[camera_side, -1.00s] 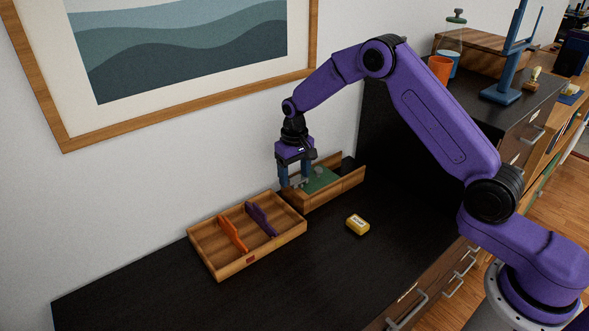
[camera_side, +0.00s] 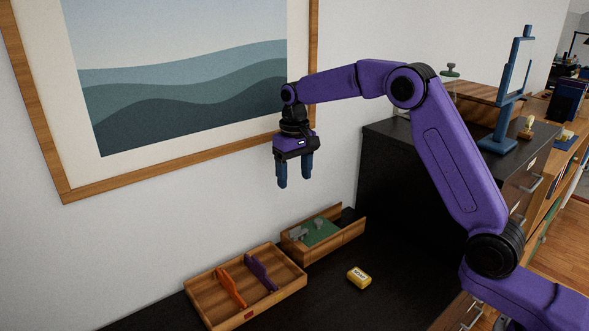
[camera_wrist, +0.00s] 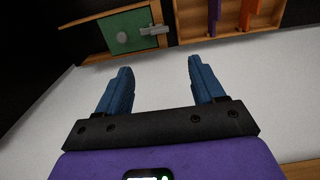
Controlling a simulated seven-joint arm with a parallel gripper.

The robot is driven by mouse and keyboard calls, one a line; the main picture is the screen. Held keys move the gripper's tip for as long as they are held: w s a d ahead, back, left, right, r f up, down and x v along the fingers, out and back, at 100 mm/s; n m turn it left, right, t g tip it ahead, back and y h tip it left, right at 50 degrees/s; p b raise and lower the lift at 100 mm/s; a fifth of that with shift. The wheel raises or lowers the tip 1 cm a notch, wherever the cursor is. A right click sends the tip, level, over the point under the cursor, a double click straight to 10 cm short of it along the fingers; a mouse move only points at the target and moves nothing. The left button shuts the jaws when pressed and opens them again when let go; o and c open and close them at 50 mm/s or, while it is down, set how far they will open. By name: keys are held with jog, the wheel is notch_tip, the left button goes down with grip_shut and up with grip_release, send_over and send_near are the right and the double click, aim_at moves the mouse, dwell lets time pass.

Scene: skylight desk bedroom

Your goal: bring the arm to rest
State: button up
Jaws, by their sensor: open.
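My gripper (camera_side: 295,182) hangs in the air, pointing down, above the desk near the wall. Its two blue fingers are apart with nothing between them; the wrist view also shows the open fingers (camera_wrist: 158,72). The same box shows at the top of the wrist view (camera_wrist: 92,42). My purple arm reaches in from the right, bent at the elbow.
A wooden tray (camera_side: 200,285) with dividers holds an orange piece (camera_side: 231,288) and a purple piece (camera_side: 262,272). A framed picture (camera_side: 180,165) hangs close behind the gripper. A blue stand (camera_side: 498,144) is at the right.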

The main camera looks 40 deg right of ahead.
jog(key=shift+r, duration=0.6)
jog(key=s+a+r+n, duration=0.1)
jog(key=s+a+n, duration=0.2)
jog(key=s, duration=0.7)
jog(key=s+a+r+n, duration=0.1)
jog(key=s+a+n, duration=0.25)
jog(key=s, duration=0.55)
jog(key=s+d+f+n, duration=0.2)
jog(key=s+d+n, duration=0.1)
jog(key=s, duration=0.8)
jog(key=s+d+f+n, duration=0.2)
jog(key=s+d+n, duration=0.1)
jog(key=s, duration=0.9)
jog(key=shift+d, duration=0.9)
